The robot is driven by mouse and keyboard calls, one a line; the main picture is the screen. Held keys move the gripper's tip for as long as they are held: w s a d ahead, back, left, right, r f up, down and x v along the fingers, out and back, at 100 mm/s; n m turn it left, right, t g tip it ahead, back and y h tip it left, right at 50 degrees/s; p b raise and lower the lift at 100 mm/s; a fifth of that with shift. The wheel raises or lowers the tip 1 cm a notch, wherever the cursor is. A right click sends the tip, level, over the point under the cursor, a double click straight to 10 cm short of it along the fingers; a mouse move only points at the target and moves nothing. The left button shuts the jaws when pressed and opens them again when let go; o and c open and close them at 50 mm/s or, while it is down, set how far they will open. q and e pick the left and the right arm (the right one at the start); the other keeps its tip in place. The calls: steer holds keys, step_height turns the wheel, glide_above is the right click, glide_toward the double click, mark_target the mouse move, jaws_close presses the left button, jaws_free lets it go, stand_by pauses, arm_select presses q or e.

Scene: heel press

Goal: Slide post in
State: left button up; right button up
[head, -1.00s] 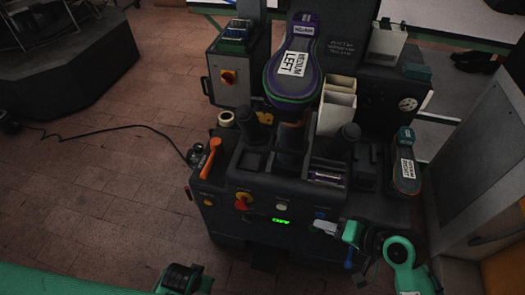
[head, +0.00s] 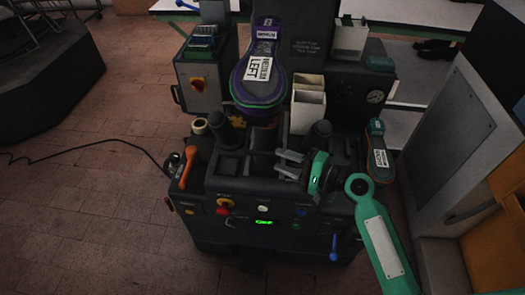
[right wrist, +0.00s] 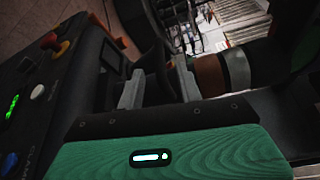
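The heel press (head: 265,205) has two dark upright cylindrical posts on its top, a left post (head: 221,132) and a right post (head: 319,136). I cannot tell which post the task means. My right gripper (head: 279,163) is over the machine's top, in front of and left of the right post. Its two grey fingers are apart with nothing clearly held. In the right wrist view my right gripper (right wrist: 152,88) also shows spread fingers, with a dark cylinder with brown and grey bands (right wrist: 222,70) beside them. My left gripper is not in view.
A purple-and-green shoe form labelled left (head: 261,75) overhangs the middle. A second labelled form (head: 380,155) stands at the right. An orange lever (head: 188,165) is at the left, and a blue lever (head: 334,248) hangs in front. Cream bins (head: 308,103) stand behind.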

mark_target(269, 156)
steer(key=x, duration=0.6)
steer(key=shift+w+a+p, duration=0.2)
steer(key=shift+a+p, duration=0.1)
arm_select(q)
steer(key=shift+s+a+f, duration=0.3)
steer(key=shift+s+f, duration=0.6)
arm_select(e)
steer(key=shift+f, duration=0.1)
jaws_close()
